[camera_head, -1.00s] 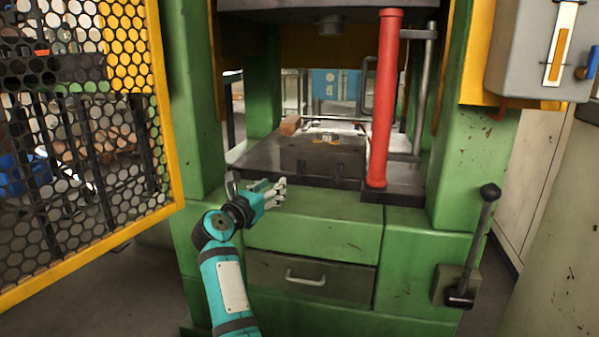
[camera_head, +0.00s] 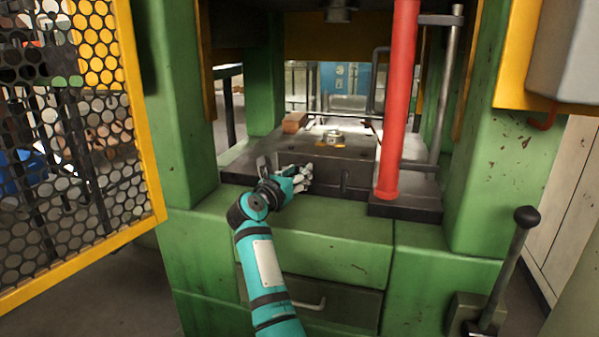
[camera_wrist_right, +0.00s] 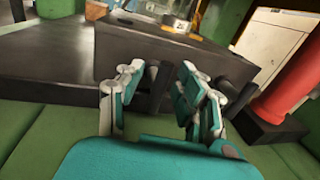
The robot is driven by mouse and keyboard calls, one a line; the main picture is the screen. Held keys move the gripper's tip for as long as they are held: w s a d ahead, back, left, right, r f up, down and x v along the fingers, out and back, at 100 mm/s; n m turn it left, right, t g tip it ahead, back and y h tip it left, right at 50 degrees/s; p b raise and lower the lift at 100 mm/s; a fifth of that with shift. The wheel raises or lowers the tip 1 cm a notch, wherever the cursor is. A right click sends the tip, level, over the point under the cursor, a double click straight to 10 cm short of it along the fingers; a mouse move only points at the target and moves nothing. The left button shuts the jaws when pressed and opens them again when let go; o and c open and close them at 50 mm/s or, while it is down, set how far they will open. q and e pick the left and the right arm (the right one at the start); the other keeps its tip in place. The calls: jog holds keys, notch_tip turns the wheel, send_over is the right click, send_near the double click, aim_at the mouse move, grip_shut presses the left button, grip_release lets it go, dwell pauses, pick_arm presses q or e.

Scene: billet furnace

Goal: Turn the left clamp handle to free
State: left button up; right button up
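A dark block (camera_head: 326,168) stands at the front of the press table, with small dark clamp handles on its front face. In the right wrist view, the left clamp handle (camera_wrist_right: 155,88) is a dark upright bar on the block's face. My right gripper (camera_head: 306,177) is in front of the block's left part and hides that handle in the head view. In the right wrist view, my right gripper (camera_wrist_right: 158,84) is open, with its fingers on either side of the handle; contact cannot be told. The right clamp handle (camera_head: 345,180) shows farther right. My left gripper is out of view.
A red column (camera_head: 397,110) stands right of the block. A green press frame (camera_head: 174,100) and a yellow mesh guard (camera_head: 140,110) are at left. A lever (camera_head: 507,262) stands at lower right. A brown brick (camera_head: 294,122) lies on the table behind.

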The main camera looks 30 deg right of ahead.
grip_shut()
